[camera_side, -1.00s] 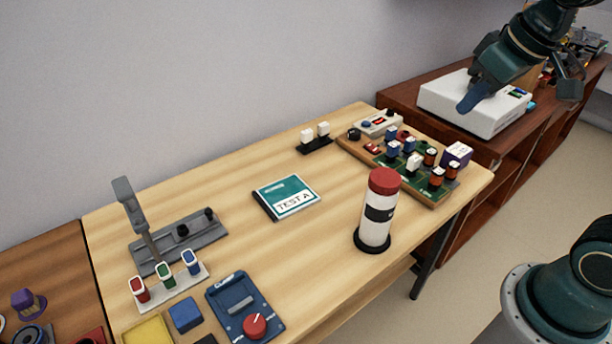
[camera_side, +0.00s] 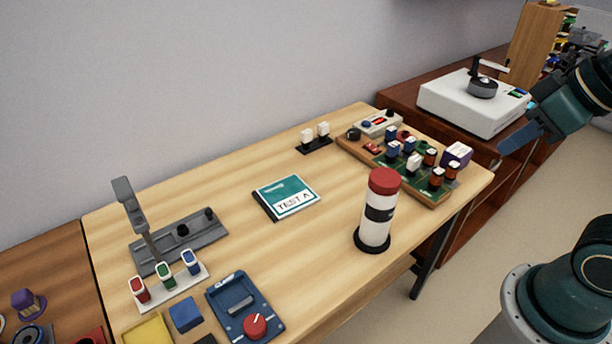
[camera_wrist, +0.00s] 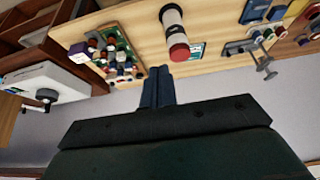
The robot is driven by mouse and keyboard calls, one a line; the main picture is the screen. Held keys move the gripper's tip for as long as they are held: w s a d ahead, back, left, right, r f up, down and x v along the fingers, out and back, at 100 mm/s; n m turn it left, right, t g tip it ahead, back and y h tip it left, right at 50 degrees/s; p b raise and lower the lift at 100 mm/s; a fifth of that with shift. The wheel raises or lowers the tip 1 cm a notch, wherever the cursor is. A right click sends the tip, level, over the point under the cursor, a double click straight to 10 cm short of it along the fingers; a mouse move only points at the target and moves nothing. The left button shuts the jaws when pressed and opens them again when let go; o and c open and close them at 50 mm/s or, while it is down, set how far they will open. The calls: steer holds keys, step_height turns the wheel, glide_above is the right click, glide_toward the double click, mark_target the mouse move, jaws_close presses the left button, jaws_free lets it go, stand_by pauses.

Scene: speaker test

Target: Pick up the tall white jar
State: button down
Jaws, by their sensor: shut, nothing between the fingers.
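The tall white jar (camera_side: 376,225) stands upright on the light wood table (camera_side: 232,235), near its front right edge. It has a red lid, a black band and a black base. In the wrist view the jar (camera_wrist: 174,32) appears just beyond the fingertips, with its red lid towards them. My gripper (camera_side: 503,150) is to the right of the table in the side view, well away from the jar. In the wrist view my gripper (camera_wrist: 157,74) shows its two blue fingers together with nothing between them.
A circuit board with several coloured parts (camera_side: 412,162) lies behind and right of the jar. A TEST A booklet (camera_side: 287,196) lies to its left. A white turntable device (camera_side: 470,103) stands on the brown shelf. A blue box with a red knob (camera_side: 243,307) is at the front.

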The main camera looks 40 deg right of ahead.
steer(key=c, duration=2.1)
jaws_free()
steer(key=o, duration=1.7)
steer(key=shift+o, duration=0.2)
steer(key=n+g+y, duration=0.2)
steer(key=n+g, duration=0.4)
steer(key=n, duration=1.4)
glide_toward(388, 176)
steer(key=shift+a+f, duration=0.1)
steer(key=shift+f, duration=0.05)
steer(key=shift+s+a+f, duration=0.1)
steer(key=shift+a+f, duration=0.1)
steer(key=shift+f, duration=1.2)
steer(key=shift+a+f, duration=0.25)
steer(key=shift+f, duration=1.2)
steer(key=shift+a+f, duration=0.2)
steer(key=shift+f, duration=1.2)
